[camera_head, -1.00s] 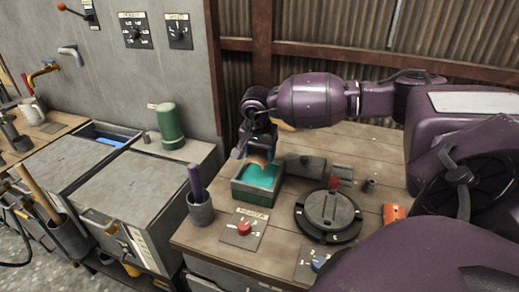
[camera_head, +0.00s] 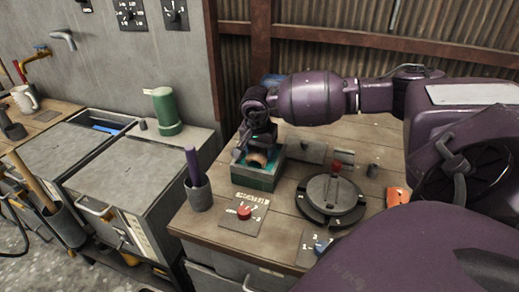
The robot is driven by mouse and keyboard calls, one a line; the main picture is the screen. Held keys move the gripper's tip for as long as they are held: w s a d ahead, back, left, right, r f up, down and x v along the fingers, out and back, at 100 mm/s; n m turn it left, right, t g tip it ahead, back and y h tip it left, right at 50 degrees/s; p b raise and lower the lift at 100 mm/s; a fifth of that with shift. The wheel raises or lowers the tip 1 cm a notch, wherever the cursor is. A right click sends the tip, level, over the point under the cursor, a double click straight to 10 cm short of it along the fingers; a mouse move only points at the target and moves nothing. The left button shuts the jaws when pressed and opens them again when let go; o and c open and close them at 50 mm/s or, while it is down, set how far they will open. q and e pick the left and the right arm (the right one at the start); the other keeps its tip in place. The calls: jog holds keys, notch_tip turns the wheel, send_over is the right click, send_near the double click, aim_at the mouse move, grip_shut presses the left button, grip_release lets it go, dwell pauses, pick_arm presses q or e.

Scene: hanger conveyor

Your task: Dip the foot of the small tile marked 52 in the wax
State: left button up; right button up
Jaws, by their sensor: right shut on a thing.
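The wax box (camera_head: 256,180) is a small green-grey open container on the wooden bench, with turquoise wax (camera_head: 277,157) showing in part inside. My right gripper (camera_head: 257,155) points down into the top of this box. It is shut on a small orange-brown piece (camera_head: 257,159), taken to be the tile. The tile's marking cannot be read, and its foot is hidden by the gripper and the box wall, so I cannot tell how deep it sits in the wax. My left gripper is not in view.
A round dark lidded pot (camera_head: 331,196) with a red knob stands right of the box. A cup with a purple stick (camera_head: 197,188) stands to the left. A red-knob dial plate (camera_head: 244,212) lies in front. A green cylinder (camera_head: 166,110) stands on the grey counter.

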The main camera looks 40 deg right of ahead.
pick_arm(q)
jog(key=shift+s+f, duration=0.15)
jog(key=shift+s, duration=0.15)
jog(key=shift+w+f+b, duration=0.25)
jog(key=shift+b, duration=0.1)
pick_arm(e)
jog(key=shift+f, duration=0.5)
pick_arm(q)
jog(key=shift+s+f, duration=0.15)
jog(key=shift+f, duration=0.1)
pick_arm(e)
jog(key=shift+f, duration=0.25)
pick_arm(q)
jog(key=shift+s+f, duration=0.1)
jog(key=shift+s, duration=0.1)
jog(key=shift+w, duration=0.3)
pick_arm(e)
jog(key=shift+r, duration=0.1)
dwell(0.6)
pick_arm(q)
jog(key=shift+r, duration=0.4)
pick_arm(e)
jog(key=shift+r, duration=0.4)
pick_arm(q)
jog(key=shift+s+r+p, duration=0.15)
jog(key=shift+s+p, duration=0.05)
jog(key=shift+p, duration=0.1)
pick_arm(e)
jog(key=shift+r, duration=0.5)
